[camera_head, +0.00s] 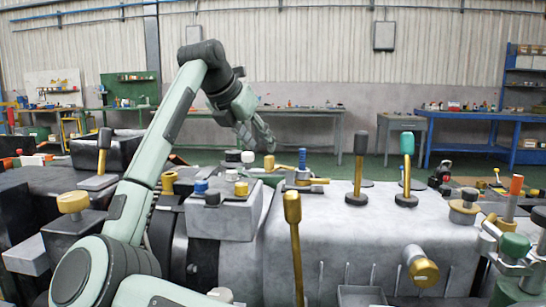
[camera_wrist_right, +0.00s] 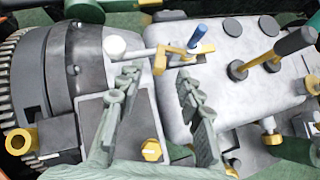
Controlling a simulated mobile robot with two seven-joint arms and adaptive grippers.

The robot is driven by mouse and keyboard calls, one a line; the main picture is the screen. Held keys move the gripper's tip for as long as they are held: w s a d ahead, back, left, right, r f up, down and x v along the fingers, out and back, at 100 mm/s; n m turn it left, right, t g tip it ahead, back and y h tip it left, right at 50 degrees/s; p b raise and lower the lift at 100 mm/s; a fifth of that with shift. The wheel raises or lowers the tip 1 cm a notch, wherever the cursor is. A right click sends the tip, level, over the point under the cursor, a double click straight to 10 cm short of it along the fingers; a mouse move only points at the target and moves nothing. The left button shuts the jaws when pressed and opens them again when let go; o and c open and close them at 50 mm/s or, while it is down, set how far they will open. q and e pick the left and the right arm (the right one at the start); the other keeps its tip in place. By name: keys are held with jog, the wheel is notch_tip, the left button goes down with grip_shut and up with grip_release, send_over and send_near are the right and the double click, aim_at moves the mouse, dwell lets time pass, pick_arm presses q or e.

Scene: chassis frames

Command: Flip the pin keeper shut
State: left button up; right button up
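The pin keeper appears to be the gold fitting (camera_head: 308,183) on top of the grey tank housing, with an upright blue pin (camera_head: 302,158) beside it. In the right wrist view the gold fitting (camera_wrist_right: 174,51) lies beside the blue pin (camera_wrist_right: 198,36). A light rod runs left from it to a white knob (camera_wrist_right: 115,46). I cannot tell for sure which part flips. My left gripper is out of view.
A grey block (camera_head: 225,222) with several knobs stands in front of the gripper. A tall gold-topped lever (camera_head: 292,208) stands in front. Workbenches line the back wall.

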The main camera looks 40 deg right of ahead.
aim_at(269, 156)
jog(key=x, duration=0.7)
grip_shut()
